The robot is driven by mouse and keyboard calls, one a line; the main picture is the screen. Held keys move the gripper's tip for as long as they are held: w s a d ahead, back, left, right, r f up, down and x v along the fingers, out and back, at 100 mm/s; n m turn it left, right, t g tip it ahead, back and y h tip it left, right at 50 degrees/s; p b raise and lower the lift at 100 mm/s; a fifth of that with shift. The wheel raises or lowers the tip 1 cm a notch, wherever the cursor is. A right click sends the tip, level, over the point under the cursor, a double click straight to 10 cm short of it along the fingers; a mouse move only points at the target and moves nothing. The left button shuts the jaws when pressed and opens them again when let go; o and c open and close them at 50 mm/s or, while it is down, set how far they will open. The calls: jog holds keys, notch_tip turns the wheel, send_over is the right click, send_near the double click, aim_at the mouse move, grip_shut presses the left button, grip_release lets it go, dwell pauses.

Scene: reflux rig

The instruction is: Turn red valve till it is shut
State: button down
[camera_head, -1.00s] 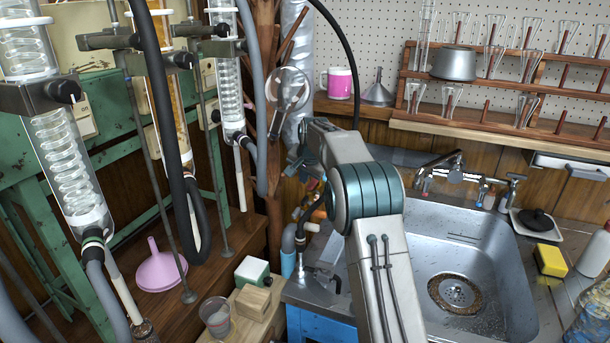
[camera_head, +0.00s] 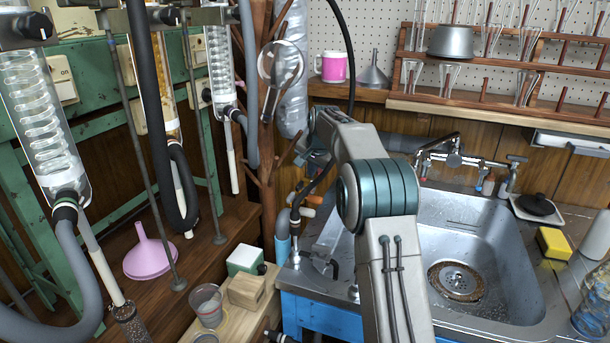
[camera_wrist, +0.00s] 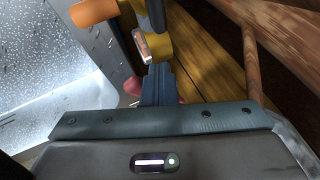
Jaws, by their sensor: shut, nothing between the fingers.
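In the wrist view, a red part (camera_wrist: 133,86), which looks like the red valve's handle, shows at both sides of my gripper (camera_wrist: 158,80). Most of it is hidden behind the fingers, so I cannot tell its angle or whether the fingers touch it. The fingers are shut with nothing between them. A brass-yellow fitting (camera_wrist: 157,46) and an orange handle (camera_wrist: 95,12) lie just beyond the fingertips. In the head view, my gripper is mostly hidden by my arm, near the pipe fittings (camera_head: 296,215) at the sink's left edge. I cannot make out the red valve there.
The metal sink (camera_head: 475,240) lies right of my arm. A wooden branch stand (camera_head: 268,150) and a black hose (camera_head: 325,170) are close on the left. Wooden blocks (camera_head: 246,290) and a cup (camera_head: 206,303) stand below left. A pink mug (camera_head: 333,67) sits on the shelf behind.

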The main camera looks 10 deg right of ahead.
jog(key=shift+s+d+f+b, duration=0.1)
jog(key=shift+s+d+b, duration=0.1)
jog(key=shift+d+b, duration=0.45)
jog(key=shift+d+r+p, duration=0.25)
jog(key=shift+d+p, duration=0.25)
jog(key=shift+p, duration=0.2)
jog(key=w+d+p, duration=0.2)
jog(key=d+p, duration=0.3)
jog(key=p, duration=0.1)
jog(key=r+p, duration=0.2)
jog(key=r, duration=0.1)
jog(key=s+r+p, duration=0.1)
jog(key=shift+a+r, duration=0.15)
jog(key=shift+a, duration=0.1)
